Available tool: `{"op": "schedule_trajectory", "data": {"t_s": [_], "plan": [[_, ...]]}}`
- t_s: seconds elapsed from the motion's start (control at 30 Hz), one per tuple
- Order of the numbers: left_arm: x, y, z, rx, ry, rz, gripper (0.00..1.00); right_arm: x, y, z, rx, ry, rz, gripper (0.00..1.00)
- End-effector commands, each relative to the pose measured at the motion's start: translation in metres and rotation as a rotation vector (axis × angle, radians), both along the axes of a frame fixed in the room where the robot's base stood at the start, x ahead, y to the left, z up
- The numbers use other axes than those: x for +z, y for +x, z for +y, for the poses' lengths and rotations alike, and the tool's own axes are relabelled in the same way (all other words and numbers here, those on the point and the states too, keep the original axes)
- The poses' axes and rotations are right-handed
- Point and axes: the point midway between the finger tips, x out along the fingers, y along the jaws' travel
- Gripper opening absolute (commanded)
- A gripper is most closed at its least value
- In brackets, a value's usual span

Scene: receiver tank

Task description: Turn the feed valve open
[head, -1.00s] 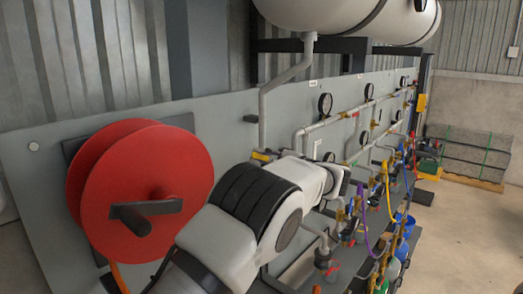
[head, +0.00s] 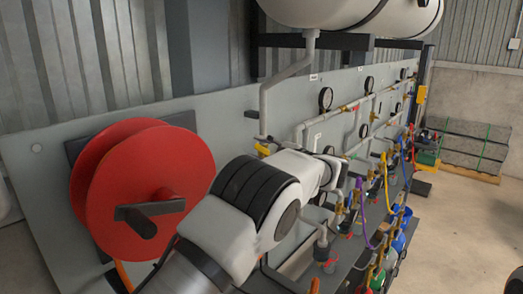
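A grey pipe (head: 263,108) comes down from the white tank (head: 350,14) along the panel. At its lower end is a yellow lever (head: 263,149), tilted in the picture, which may be the feed valve's handle; I cannot read a label. My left gripper (head: 332,172) is beyond my white and black wrist, to the right of this lever and in front of the panel pipes. The wrist hides its fingers and whatever they may touch. The valve body below the lever is partly hidden too. My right gripper is not in view.
A red hose reel (head: 150,180) with a dark crank stands out from the panel (head: 40,190) at left. Gauges (head: 326,98), pipes, coloured hoses and small valves line the panel to the right. Several cylinders (head: 398,241) stand below.

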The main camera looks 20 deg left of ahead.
Motion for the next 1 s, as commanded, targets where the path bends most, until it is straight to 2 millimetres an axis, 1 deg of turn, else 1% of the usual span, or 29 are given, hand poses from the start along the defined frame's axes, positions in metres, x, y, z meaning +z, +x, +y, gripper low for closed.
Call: {"op": "schedule_trajectory", "data": {"t_s": [0.17, 0.27, 0.37, 0.5, 0.6, 0.7, 0.8, 0.97, 1.0], "plan": [[0.0, 0.0, -0.001, -0.001, 0.0, 0.002, 0.43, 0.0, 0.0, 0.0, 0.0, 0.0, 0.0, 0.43], [0.008, 0.0, 0.0, -0.001, -0.001, 0.0, 0.43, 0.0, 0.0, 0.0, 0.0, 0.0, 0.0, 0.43], [0.027, 0.0, 0.001, 0.0, -0.001, -0.003, 0.43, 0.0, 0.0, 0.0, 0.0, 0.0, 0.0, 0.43], [0.061, 0.0, 0.002, 0.001, -0.002, -0.003, 0.43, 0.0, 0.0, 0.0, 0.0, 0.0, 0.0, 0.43], [0.082, 0.0, 0.003, 0.001, -0.003, -0.003, 0.43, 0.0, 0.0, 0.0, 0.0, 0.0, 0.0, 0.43], [0.094, 0.001, 0.004, 0.002, -0.003, -0.001, 0.43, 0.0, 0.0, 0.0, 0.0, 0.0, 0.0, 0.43], [0.098, 0.001, 0.004, 0.001, -0.003, 0.001, 0.43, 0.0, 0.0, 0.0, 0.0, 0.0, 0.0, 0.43], [0.098, 0.001, 0.004, 0.002, -0.002, 0.002, 0.43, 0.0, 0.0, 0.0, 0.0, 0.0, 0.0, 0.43], [0.098, 0.001, 0.004, 0.002, -0.002, 0.002, 0.39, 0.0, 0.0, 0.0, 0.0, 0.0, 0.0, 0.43]]}}
